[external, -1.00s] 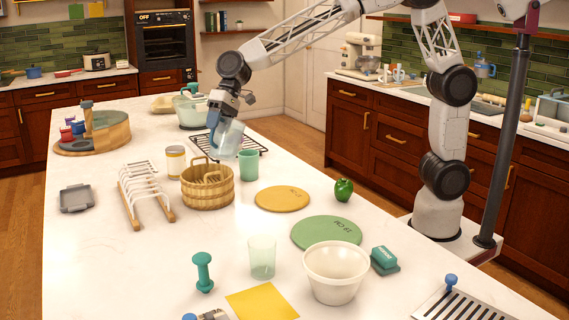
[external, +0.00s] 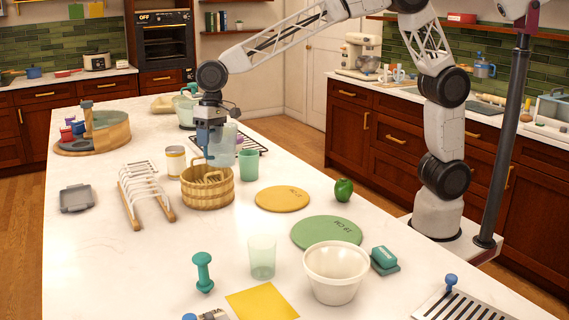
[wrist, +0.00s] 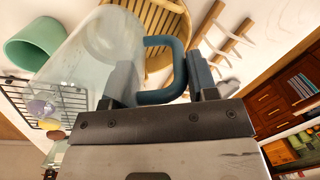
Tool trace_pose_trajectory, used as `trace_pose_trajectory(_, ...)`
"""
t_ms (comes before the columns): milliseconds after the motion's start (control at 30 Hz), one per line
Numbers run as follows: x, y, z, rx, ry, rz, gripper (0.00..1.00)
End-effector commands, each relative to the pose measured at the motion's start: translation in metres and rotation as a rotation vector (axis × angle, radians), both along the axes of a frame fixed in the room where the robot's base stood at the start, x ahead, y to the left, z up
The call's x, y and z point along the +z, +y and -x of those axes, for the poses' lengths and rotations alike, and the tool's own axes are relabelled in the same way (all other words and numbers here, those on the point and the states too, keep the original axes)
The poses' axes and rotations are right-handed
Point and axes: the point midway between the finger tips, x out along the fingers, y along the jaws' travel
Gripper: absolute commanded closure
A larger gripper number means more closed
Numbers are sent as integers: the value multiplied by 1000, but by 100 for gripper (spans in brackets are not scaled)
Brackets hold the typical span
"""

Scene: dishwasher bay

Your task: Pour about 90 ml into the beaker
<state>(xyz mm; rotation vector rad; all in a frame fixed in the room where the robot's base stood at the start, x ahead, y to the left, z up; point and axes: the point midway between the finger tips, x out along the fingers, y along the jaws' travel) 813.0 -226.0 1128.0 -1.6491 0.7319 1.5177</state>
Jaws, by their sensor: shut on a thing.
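My gripper (external: 211,150) is shut on the blue-grey handle (wrist: 176,66) of a clear jug (wrist: 85,62). In the external view the jug (external: 228,140) looks nearly upright, partly hidden behind my gripper, between the basket and the green cup. I cannot make out the liquid level in it. A green cup (external: 248,165) stands just right of the jug; it also shows in the wrist view (wrist: 40,42). A pale translucent tumbler (external: 262,258) stands upright near the front of the counter, well away from my gripper. I cannot tell which of these two is the beaker.
A wooden basket (external: 208,194) stands just in front of my gripper, with a can (external: 175,162) and a dish rack (external: 143,190) to its left. A black wire rack (external: 250,141) lies behind the cup. A white bowl (external: 336,272) stands beside the tumbler. The counter's left front is mostly clear.

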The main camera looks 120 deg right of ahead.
Motion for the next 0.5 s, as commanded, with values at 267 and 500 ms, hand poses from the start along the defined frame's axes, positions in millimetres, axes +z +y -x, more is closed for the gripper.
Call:
trace_pose_trajectory(267, -11, 6, -8, 2, 95, 62, 87)
trace_pose_trajectory(500, -14, 7, -11, 1, 131, 88, 87)
